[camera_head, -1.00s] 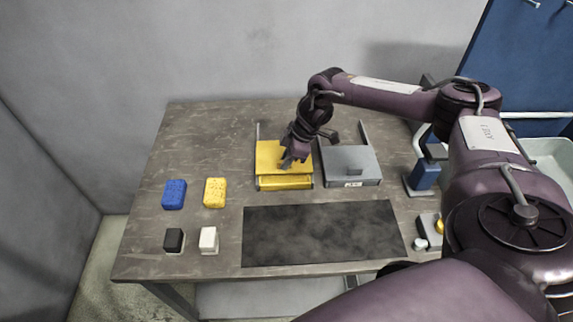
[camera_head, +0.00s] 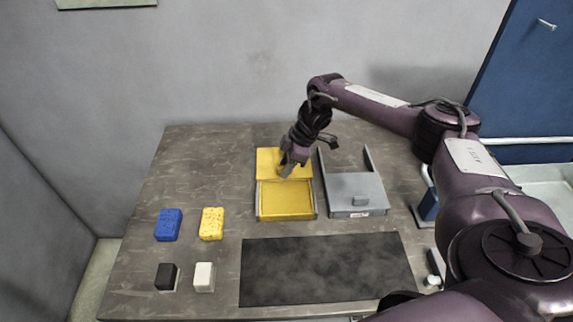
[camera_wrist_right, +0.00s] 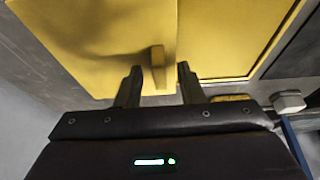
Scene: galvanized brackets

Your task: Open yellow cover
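The yellow cover (camera_head: 272,158) lies flat at the back of the yellow box (camera_head: 285,202), whose front part is open and shows its yellow inside. In the right wrist view, the yellow cover (camera_wrist_right: 95,30) carries a small upright yellow handle (camera_wrist_right: 157,57). My right gripper (camera_head: 287,172) is over the cover's front edge. In the right wrist view its two fingers (camera_wrist_right: 158,68) are apart, one on each side of the handle, with visible gaps. My left gripper is in neither current view.
A grey box with a closed cover (camera_head: 355,185) stands just right of the yellow one. Blue (camera_head: 168,225) and yellow (camera_head: 212,223) sponges, a black block (camera_head: 166,277) and a white block (camera_head: 204,277) lie left. A dark mat (camera_head: 320,270) lies in front.

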